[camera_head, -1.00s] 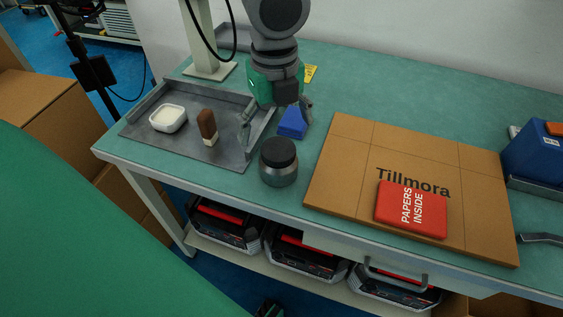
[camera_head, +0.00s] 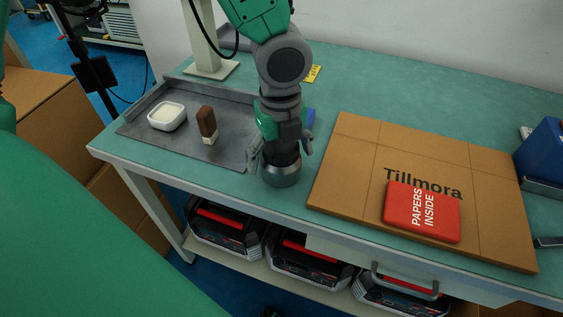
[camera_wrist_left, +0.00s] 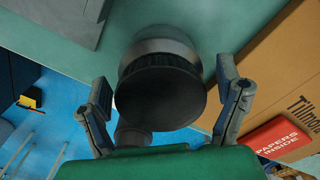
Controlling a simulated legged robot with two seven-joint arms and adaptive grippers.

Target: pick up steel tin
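The steel tin (camera_head: 282,173) is a round silver jar with a black lid, upright on the green bench near its front edge. In the left wrist view the tin's black lid (camera_wrist_left: 160,92) fills the middle, between the two fingers. My left gripper (camera_head: 281,156) is over the tin with its fingers spread on either side. In the left wrist view the gripper (camera_wrist_left: 165,100) is open, with visible gaps between the fingers and the lid. My right gripper is not in view.
Left of the tin is a grey metal tray (camera_head: 165,141) with a white dish (camera_head: 167,116) and a brown brush (camera_head: 207,124). A blue object (camera_head: 310,118) is partly hidden behind the gripper.

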